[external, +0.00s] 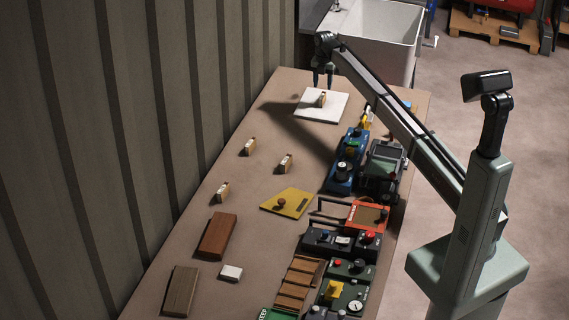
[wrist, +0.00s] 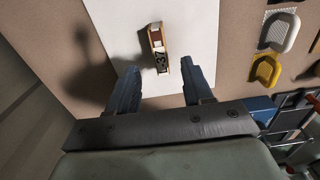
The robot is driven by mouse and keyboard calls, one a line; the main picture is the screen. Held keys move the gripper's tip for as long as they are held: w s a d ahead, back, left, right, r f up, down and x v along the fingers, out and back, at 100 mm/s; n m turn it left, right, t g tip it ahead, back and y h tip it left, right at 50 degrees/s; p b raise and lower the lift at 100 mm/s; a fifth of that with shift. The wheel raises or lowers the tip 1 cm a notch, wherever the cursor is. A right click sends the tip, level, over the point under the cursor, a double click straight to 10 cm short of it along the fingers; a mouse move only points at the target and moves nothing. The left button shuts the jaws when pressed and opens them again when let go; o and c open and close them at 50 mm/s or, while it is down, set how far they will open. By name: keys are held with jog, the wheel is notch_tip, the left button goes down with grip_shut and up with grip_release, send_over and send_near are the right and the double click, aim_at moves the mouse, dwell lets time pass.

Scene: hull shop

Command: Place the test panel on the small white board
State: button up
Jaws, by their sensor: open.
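The small white board (external: 335,113) lies flat at the far end of the table and fills the upper middle of the wrist view (wrist: 198,22). A small block-like piece (external: 322,100), wood brown and cream with dark figures like "37", stands on it; it also shows in the wrist view (wrist: 158,50). I cannot tell for sure that this piece is the test panel. My gripper (external: 323,84) is open above the board, beside the piece. In the wrist view my gripper's fingers (wrist: 160,80) are spread and empty, with the piece just beyond their tips.
Similar small pieces (external: 285,163) stand on the table's open left part. Wooden blocks (external: 216,236) lie nearer. A sink (external: 375,35) stands behind.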

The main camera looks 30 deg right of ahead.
aim_at(322, 96)
jog(key=shift+r, duration=2.6)
